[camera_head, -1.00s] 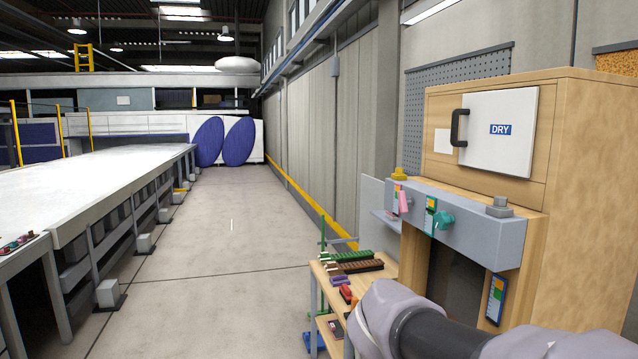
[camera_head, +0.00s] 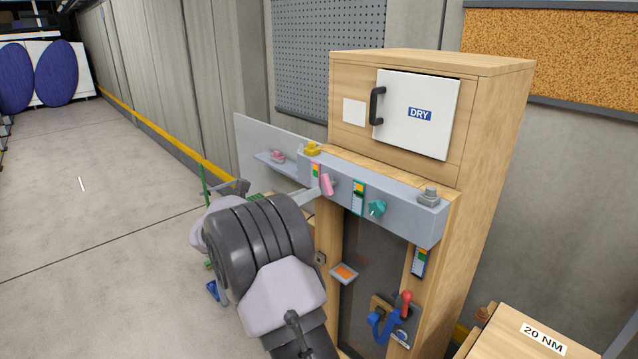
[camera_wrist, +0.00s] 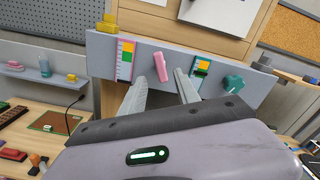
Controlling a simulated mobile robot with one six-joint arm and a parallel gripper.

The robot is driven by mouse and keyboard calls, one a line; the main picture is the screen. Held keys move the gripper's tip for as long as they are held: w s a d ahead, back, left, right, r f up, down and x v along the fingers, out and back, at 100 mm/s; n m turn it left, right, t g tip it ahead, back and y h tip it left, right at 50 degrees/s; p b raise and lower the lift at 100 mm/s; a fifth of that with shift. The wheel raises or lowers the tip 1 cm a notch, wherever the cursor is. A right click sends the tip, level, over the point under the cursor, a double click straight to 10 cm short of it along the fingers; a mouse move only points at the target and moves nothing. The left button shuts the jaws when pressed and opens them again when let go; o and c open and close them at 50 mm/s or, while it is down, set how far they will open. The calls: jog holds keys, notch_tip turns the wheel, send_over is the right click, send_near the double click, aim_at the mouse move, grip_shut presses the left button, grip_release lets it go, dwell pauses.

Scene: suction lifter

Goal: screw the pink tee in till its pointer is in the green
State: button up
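The pink tee (camera_head: 327,184) sticks out of the front of a grey bar (camera_head: 405,212) on a wooden cabinet. In the wrist view the pink tee (camera_wrist: 160,67) stands upright with a slight tilt, ahead of my gripper (camera_wrist: 162,78). Its fingers are open and spread to either side of it; I cannot tell whether they touch it. A pink-edged scale (camera_wrist: 125,60) with orange, green and white bands is left of the tee. Its pointer is too small to make out. In the head view my gripper (camera_head: 312,195) is partly hidden by my arm.
A teal tee (camera_head: 377,208) and its scale (camera_head: 358,198) are close on the right. A yellow fitting (camera_head: 312,149) and a grey one (camera_head: 428,195) sit on top of the bar. Below are a red-handled lever (camera_head: 406,302) and a blue hook (camera_head: 378,328). A workbench (camera_wrist: 45,125) lies lower left.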

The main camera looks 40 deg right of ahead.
aim_at(325, 186)
jog(key=d, duration=0.5)
jog(key=shift+d+r+p, duration=0.1)
jog(key=shift+d+p, duration=0.1)
jog(key=shift+p, duration=0.15)
jog(key=shift+w+d, duration=0.2)
jog(key=shift+d, duration=0.15)
grip_shut()
